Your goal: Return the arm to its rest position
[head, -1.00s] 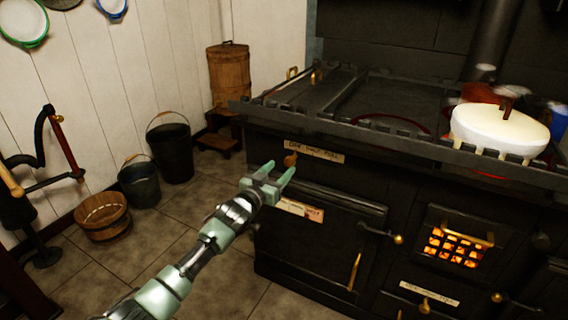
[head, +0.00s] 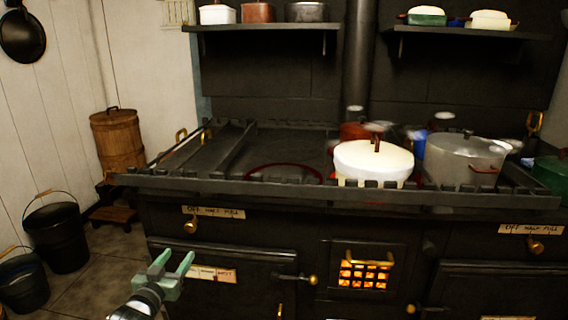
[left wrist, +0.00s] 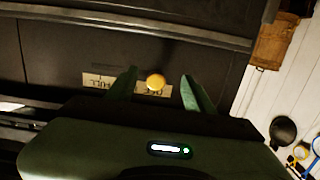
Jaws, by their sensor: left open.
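My left gripper (head: 173,265) shows at the lower left of the head view, in front of the black stove (head: 225,227). Its two pale green fingers are apart with nothing between them. In the left wrist view the open fingers (left wrist: 160,90) frame a round brass knob (left wrist: 156,82) and a paper label (left wrist: 98,84) on the stove front. The knob lies beyond the fingertips; I cannot tell the exact gap. My right gripper is in neither view.
A white lidded pot (head: 372,162) and a grey pot (head: 463,160) stand on the railed stove top. A fire glows behind the grate (head: 364,274). Black buckets (head: 56,238) and a wooden barrel (head: 118,140) stand left. Some floor (head: 100,285) is clear beside the stove.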

